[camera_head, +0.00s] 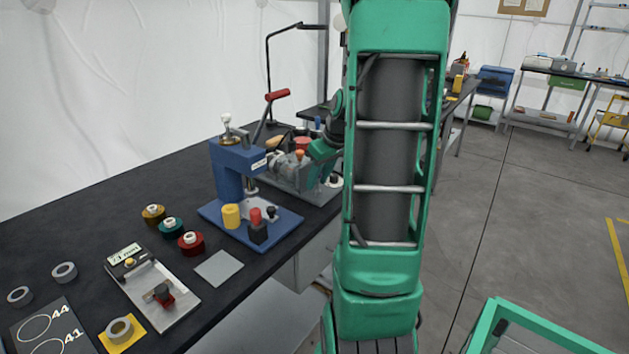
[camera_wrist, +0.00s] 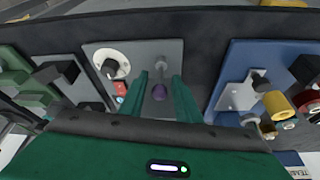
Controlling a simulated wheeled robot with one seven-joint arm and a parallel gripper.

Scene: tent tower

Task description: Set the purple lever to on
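The purple lever (camera_wrist: 159,92) shows in the wrist view as a purple knob on a metal stem, on a grey panel (camera_wrist: 110,52). My gripper (camera_wrist: 160,78) is open, with one green finger on each side of the lever. The knob sits between the fingers with gaps showing on both sides, so I see no grip on it. In the head view my gripper (camera_head: 325,149) is partly hidden behind my arm, over the bench's far part. I cannot make out the purple lever there. On and off marks are not readable.
A white dial (camera_wrist: 112,65) and a small red part (camera_wrist: 120,89) sit on the panel left of my fingers. A blue lever press (camera_head: 232,170) stands close by on the black bench (camera_head: 95,215). Green and dark fixtures (camera_wrist: 40,85) stand at the wrist view's left.

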